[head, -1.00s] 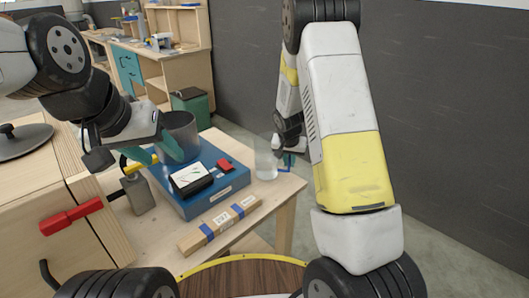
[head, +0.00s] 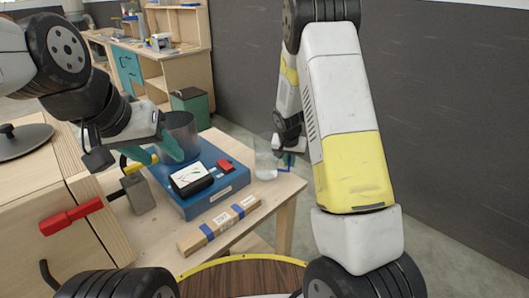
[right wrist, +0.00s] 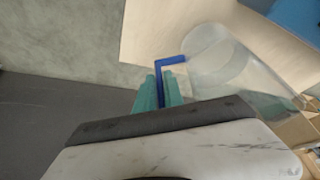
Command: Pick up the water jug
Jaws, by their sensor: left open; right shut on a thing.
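The water jug (head: 266,168) is clear, with a blue handle, and stands at the right corner of the wooden table. It also shows in the right wrist view (right wrist: 222,68). My right gripper (head: 289,159) is at the jug's right side. In the right wrist view its green fingers are shut on the blue handle (right wrist: 172,61), one on each side. The jug looks upright; I cannot tell whether its base is clear of the table. My left gripper (head: 155,152) is open beside a grey metal pot (head: 181,128), which hides part of it.
A blue box (head: 222,183) bearing a meter (head: 191,178) and a red block (head: 225,166) lies left of the jug. A labelled wooden bar (head: 217,225) lies at the front edge. A green bin (head: 190,99) stands behind the table. A dark wall is on the right.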

